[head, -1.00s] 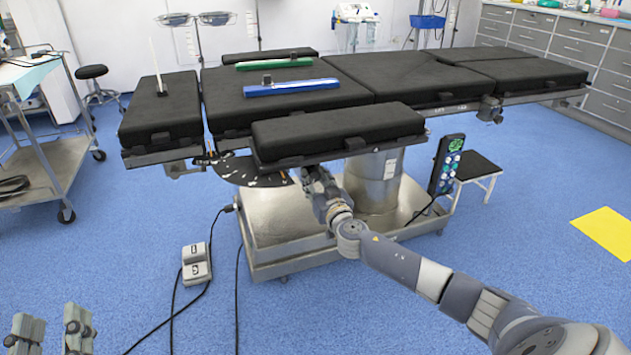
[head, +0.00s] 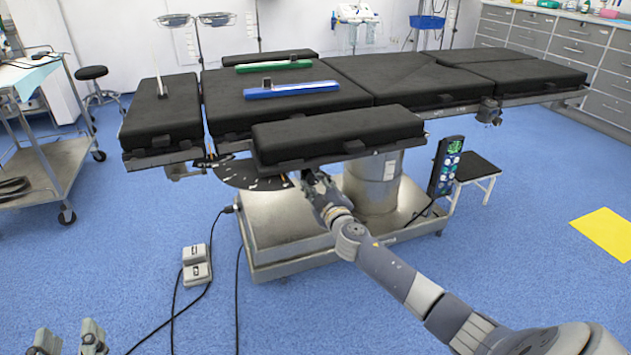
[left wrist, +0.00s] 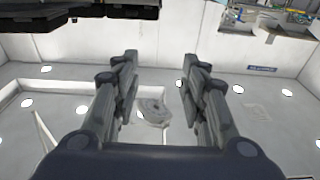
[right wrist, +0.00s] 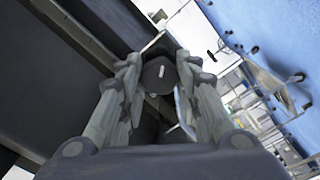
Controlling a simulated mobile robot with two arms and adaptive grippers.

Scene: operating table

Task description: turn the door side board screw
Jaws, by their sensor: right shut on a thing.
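The side board (head: 337,135) is a black padded board along the near edge of the operating table (head: 290,103). My right gripper (head: 312,183) is under its near edge, with the fingertips partly hidden. In the right wrist view my right gripper (right wrist: 160,68) is shut on a dark round screw knob (right wrist: 158,76) with a pale slot-like mark, below the board. In the head view the screw is hidden. My left gripper (head: 68,338) is at the bottom left, far from the table. In the left wrist view (left wrist: 160,70) its fingers are apart and empty.
A green bar (head: 273,65) and a blue bar (head: 291,89) lie on the table top. A hand control (head: 446,165) hangs beside a stool (head: 475,168). A foot pedal (head: 196,264) and cables lie on the floor. A cart (head: 45,150) stands at left.

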